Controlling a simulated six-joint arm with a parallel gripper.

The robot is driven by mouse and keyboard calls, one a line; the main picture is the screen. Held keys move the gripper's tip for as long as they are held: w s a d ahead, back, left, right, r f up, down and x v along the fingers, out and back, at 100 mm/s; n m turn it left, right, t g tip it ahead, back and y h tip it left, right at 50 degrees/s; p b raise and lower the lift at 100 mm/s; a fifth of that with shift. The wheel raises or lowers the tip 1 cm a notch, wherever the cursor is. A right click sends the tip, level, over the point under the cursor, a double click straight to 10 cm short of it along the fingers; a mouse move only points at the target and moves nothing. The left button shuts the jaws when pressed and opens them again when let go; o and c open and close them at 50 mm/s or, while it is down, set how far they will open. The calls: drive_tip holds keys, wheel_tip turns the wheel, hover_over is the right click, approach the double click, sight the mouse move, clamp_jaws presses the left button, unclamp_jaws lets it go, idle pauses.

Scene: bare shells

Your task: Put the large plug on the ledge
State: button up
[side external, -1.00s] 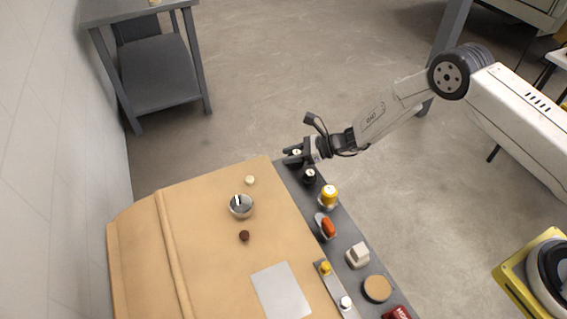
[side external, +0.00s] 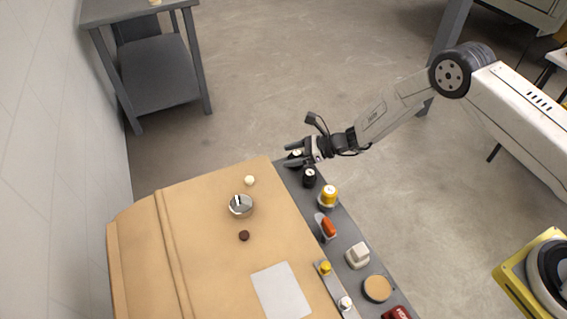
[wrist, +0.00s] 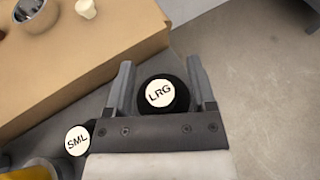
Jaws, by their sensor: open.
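The large plug (wrist: 160,95) is black with a white round top marked LRG. In the wrist view it stands between the two fingers of my gripper (wrist: 159,78), which is open. I cannot tell whether either finger touches it. In the side external view my gripper (side external: 291,155) is at the far end of the dark grey strip (side external: 345,235), and the plug's pale top (side external: 297,153) shows between the fingers. A black small plug (wrist: 77,140) marked SML stands beside it; it also shows in the side external view (side external: 309,178). I cannot tell which surface is the ledge.
The tan bench (side external: 205,270) has a raised ridge (side external: 172,250) along its left. On it are a metal bowl (side external: 240,206), a cream piece (side external: 249,180), a brown piece (side external: 244,235) and a grey plate (side external: 281,290). A yellow-topped item (side external: 329,196) and several others line the strip.

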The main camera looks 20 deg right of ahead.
drive_tip(key=v, duration=1.1)
drive_tip(key=shift+d+r, duration=0.2)
drive_tip(key=shift+d, duration=0.05)
drive_tip(key=shift+s, duration=0.15)
drive_tip(key=s+d+r+n+g+h, duration=0.1)
drive_tip(key=s+d+r+n+h, duration=0.2)
drive_tip(key=s+n, duration=0.4)
drive_tip(key=s+d+r+n+g+h, duration=0.1)
drive_tip(key=s+d+r+n+h, duration=0.2)
drive_tip(key=s+r+n+h, duration=0.2)
drive_tip(key=s+d+r+n+g+h, duration=0.1)
drive_tip(key=s+d+r+n+h, duration=0.3)
drive_tip(key=s+n, duration=0.7)
wheel_tip(320, 180, up, 2)
drive_tip(key=shift+r+g, duration=0.2)
drive_tip(key=shift+g, duration=0.1)
